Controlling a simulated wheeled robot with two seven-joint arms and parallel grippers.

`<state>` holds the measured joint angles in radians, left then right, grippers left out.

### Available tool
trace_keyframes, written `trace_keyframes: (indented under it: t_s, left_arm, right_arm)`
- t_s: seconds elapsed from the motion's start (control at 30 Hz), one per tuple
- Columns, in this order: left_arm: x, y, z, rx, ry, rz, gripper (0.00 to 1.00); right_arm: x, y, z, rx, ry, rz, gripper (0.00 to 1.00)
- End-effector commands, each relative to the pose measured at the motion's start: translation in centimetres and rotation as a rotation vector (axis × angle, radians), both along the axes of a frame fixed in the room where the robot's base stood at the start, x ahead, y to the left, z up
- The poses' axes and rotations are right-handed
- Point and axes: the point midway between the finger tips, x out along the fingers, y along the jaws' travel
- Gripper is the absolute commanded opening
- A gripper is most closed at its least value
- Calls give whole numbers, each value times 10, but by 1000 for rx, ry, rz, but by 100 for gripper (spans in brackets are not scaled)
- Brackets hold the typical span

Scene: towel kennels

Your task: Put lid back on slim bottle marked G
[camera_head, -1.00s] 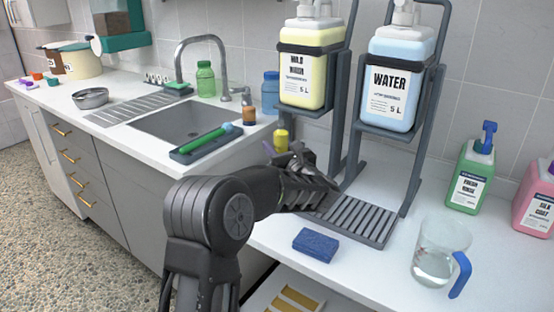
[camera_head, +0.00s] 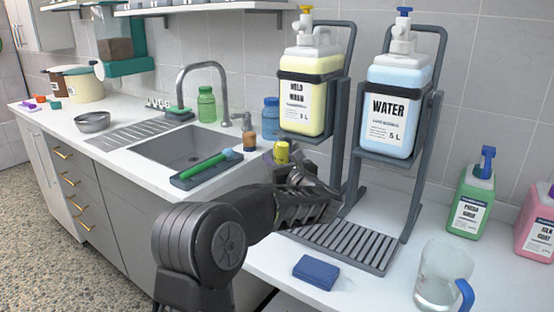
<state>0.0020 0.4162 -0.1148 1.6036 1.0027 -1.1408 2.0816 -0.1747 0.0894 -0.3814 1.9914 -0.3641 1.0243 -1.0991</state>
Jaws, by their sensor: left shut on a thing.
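A small yellow thing (camera_head: 281,152) shows at the tip of my left gripper (camera_head: 284,168), in front of the sink counter's right end. My left gripper is shut on it. I cannot tell whether it is a lid or part of a small bottle. The fingers are partly hidden by my own wrist. I can read no letter G on any bottle. A small brown bottle (camera_head: 249,138), a green bottle (camera_head: 206,105) and a blue bottle (camera_head: 270,120) stand by the sink. My right gripper is not in view.
Yellow (camera_head: 303,108) and blue WATER (camera_head: 390,118) jugs sit in grey stands above a slatted drip tray (camera_head: 345,245). A blue sponge (camera_head: 315,272), a clear jug (camera_head: 436,278) and a green pump bottle (camera_head: 470,205) are on the right counter. The sink (camera_head: 180,147) is left.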

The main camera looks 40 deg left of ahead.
Motion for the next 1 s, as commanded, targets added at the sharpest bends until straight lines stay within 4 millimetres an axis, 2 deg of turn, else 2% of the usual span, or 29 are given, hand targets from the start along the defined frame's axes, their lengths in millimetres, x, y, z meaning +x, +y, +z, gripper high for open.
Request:
trace_keyframes:
  t_s: [0.03,0.37,1.0]
  left_arm:
    - [0,0,0,1,-1,0,27]
    - [0,0,0,1,-1,0,0]
    - [0,0,1,0,-1,0,0]
  right_arm:
    - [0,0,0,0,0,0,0]
    - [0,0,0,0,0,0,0]
    - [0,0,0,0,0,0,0]
